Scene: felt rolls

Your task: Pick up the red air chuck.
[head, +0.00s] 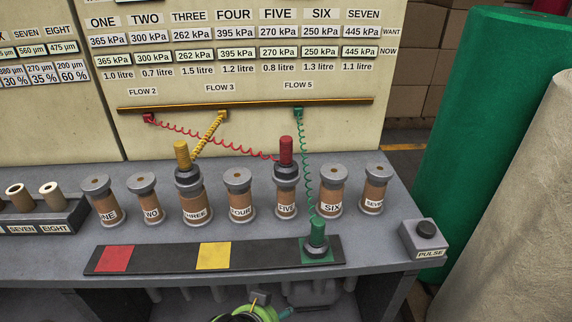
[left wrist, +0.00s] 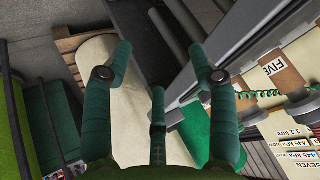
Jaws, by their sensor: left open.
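The red air chuck (head: 286,152) stands upright on top of the canister labelled FIVE (head: 286,204) in the head view. A coiled red hose (head: 215,138) runs from it to the rail on the back board. My left gripper (left wrist: 160,50) shows in the left wrist view with its green fingers wide apart and nothing between them. The canister FIVE (left wrist: 284,78) lies to the right of the fingers there, apart from them. I cannot make out the red chuck in that view. My right gripper is in neither view.
A yellow chuck (head: 182,154) stands on canister THREE (head: 194,208). A green chuck (head: 317,236) stands on the right end of the dark strip (head: 265,255), its coiled hose (head: 306,170) hanging behind. The strip's red square (head: 115,259) and yellow square (head: 214,256) are bare. A PULSE button box (head: 424,238) stands right.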

